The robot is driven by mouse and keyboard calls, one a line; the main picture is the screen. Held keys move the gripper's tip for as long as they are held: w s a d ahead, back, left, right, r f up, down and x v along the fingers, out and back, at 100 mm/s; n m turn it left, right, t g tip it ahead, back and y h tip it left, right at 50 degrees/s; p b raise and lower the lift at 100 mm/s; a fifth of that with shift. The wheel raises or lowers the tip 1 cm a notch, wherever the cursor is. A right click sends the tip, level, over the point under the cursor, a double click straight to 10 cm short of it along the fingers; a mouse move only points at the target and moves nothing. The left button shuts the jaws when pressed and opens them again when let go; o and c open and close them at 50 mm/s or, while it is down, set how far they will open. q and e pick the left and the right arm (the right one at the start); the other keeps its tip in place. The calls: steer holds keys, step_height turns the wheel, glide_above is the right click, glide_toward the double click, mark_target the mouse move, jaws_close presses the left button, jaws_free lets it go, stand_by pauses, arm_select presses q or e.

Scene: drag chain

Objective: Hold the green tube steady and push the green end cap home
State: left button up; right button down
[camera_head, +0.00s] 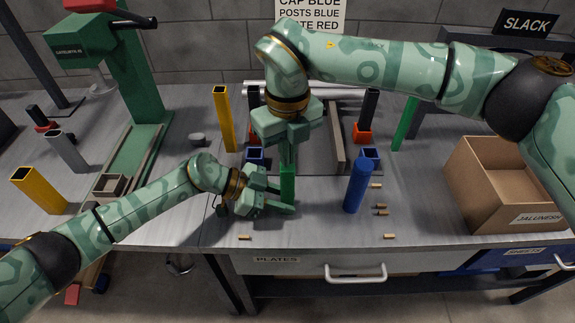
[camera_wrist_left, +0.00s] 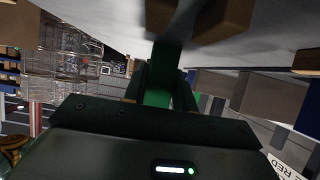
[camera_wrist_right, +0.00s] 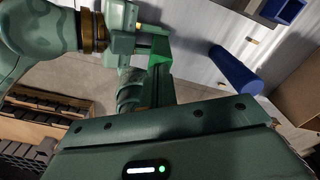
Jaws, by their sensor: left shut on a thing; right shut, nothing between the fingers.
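The green tube (camera_head: 288,185) stands upright on the bench. My left gripper (camera_head: 285,198) is shut on its lower part from the left side, and the tube also shows between the fingers in the left wrist view (camera_wrist_left: 162,72). My right gripper (camera_head: 288,150) points down directly above the tube with its fingers shut and empty. Its fingertips are at or just over the tube's top; I cannot tell whether they touch. In the right wrist view bright green (camera_wrist_right: 152,50) shows near the fingertips. I cannot tell the green end cap apart from the tube.
A blue tube (camera_head: 356,187) leans right of the tube, with several small wooden pegs (camera_head: 382,208) near it. An open cardboard box (camera_head: 480,205) stands at the right. A yellow post (camera_head: 223,120) and a green post (camera_head: 404,125) stand behind. The front bench edge is close.

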steer(key=shift+r, duration=3.05)
arm_select(q)
steer(key=o, duration=0.9)
steer(key=shift+c, duration=0.2)
steer(key=v, duration=1.1)
steer(key=shift+a+r, duration=0.15)
steer(key=shift+a, duration=0.25)
